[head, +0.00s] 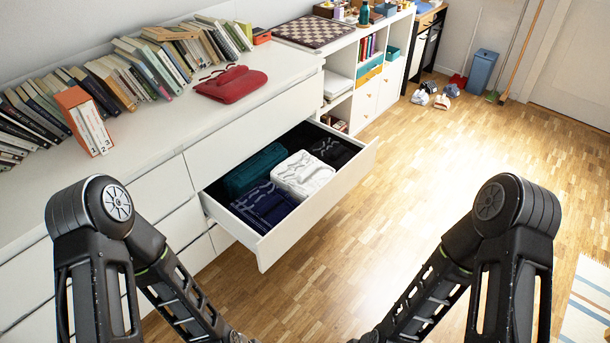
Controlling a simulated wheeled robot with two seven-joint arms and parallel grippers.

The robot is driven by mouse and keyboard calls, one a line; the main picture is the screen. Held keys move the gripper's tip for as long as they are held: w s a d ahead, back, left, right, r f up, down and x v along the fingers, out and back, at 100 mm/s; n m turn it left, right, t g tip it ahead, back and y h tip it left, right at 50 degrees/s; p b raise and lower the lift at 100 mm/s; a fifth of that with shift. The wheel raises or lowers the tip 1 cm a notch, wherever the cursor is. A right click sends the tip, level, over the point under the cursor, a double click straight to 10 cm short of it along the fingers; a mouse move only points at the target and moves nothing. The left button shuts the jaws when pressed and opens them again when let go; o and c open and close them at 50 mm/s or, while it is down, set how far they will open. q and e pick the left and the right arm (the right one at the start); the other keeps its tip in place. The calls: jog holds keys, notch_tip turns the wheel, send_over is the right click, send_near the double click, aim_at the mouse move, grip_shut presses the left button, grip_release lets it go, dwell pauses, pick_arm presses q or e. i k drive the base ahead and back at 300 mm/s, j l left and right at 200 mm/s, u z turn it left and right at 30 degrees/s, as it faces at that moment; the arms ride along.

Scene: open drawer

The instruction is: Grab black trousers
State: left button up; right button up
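An open drawer (318,212) in a white dresser holds folded clothes. Black folded cloth (334,151), which looks like the black trousers, lies at the drawer's far right end. A white folded garment (302,175) lies in the middle. A teal folded garment (255,170) lies at the back left, and a navy folded garment (265,205) with pale lines lies at the front left. My two arms reach down out of the bottom of the head view, on the left and right. Both grippers are out of view.
A white shelf unit (372,75) stands beyond the dresser. The wooden floor (440,170) is clear in front of the drawer. A striped rug (588,305) lies at right.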

aim_at(330, 152)
jog(key=i+l+z, duration=0.1)
jog(key=i+l, duration=1)
jog(key=l, duration=0.2)
jog(key=i+l+z, duration=0.1)
jog(key=i+l, duration=1.05)
jog(key=i+j, duration=0.35)
